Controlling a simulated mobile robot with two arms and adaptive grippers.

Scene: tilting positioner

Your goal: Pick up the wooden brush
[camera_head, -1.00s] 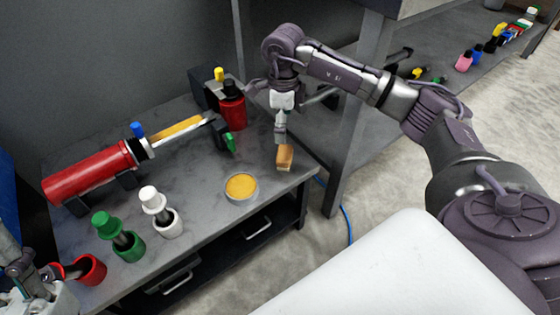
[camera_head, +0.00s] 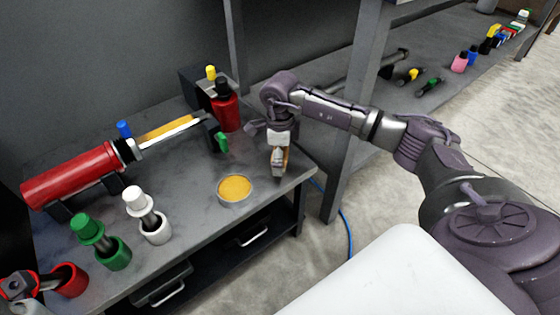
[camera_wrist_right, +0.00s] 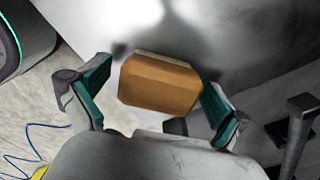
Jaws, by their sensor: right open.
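The wooden brush (camera_wrist_right: 160,82) is a small tan block on the grey table near its right corner. In the right wrist view it lies between the two teal-padded fingers of my right gripper (camera_wrist_right: 155,95), which is open, with a visible gap at the left finger and a narrower one at the right. In the head view my right gripper (camera_head: 279,160) points down over the brush (camera_head: 285,158) and hides much of it.
The grey table (camera_head: 205,165) holds a round tin of yellow material (camera_head: 235,189), a red cylinder device (camera_head: 75,174), a red bottle (camera_head: 226,108), and green (camera_head: 113,252) and white (camera_head: 155,228) cups. A shelf with tools stands behind right.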

